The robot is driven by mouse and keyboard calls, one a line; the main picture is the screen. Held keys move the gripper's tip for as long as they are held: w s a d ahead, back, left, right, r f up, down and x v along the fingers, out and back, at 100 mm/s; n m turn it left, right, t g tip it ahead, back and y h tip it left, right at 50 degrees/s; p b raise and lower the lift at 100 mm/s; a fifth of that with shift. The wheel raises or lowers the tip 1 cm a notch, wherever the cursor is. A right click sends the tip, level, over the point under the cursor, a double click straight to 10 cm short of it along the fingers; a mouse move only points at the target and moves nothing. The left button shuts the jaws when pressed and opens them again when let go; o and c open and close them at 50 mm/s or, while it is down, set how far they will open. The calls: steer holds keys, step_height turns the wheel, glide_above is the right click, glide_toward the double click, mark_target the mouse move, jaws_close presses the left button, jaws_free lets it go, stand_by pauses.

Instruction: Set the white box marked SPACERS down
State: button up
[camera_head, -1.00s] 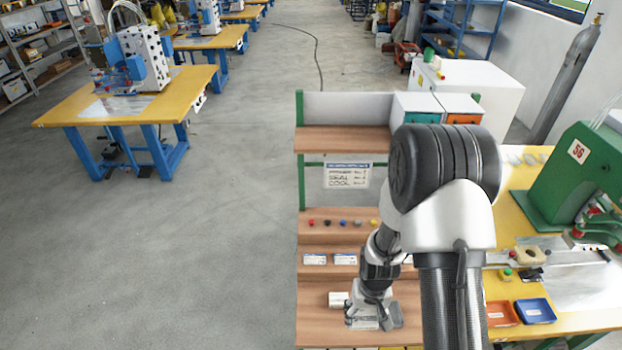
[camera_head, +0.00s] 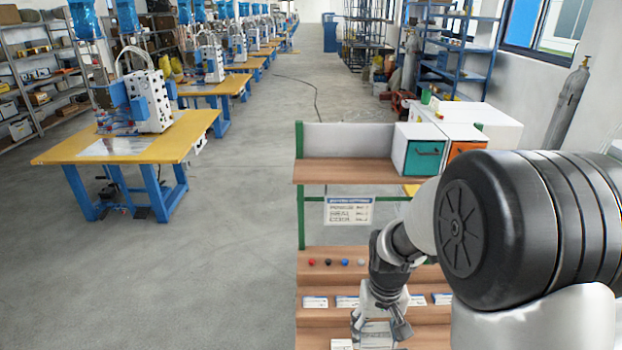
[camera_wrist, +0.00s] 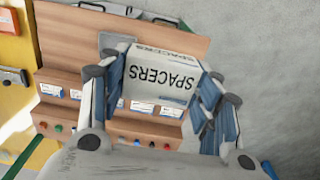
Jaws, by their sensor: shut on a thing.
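The white box marked SPACERS (camera_wrist: 158,78) is between the fingers of my gripper (camera_wrist: 164,84) in the wrist view, its lettering upside down there. My gripper is shut on it. In the head view my gripper (camera_head: 381,322) is low over the front of the wooden stepped rack (camera_head: 320,318), and the box (camera_head: 374,335) shows only partly between the fingers. In the wrist view the box overlaps the rack's wide board (camera_wrist: 185,40). I cannot tell whether its underside touches the board.
A small white block (camera_head: 341,344) lies on the board left of my gripper. Steps behind carry label cards (camera_head: 315,302) and coloured knobs (camera_head: 328,262). A teal-fronted box (camera_head: 420,150) stands on the top shelf. Open floor (camera_head: 220,270) lies left of the rack.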

step_height(320, 180, down, 13)
steer(key=b, duration=1)
steer(key=shift+r+b, duration=0.2)
steer(key=shift+b, duration=0.2)
steer(key=shift+w, duration=0.1)
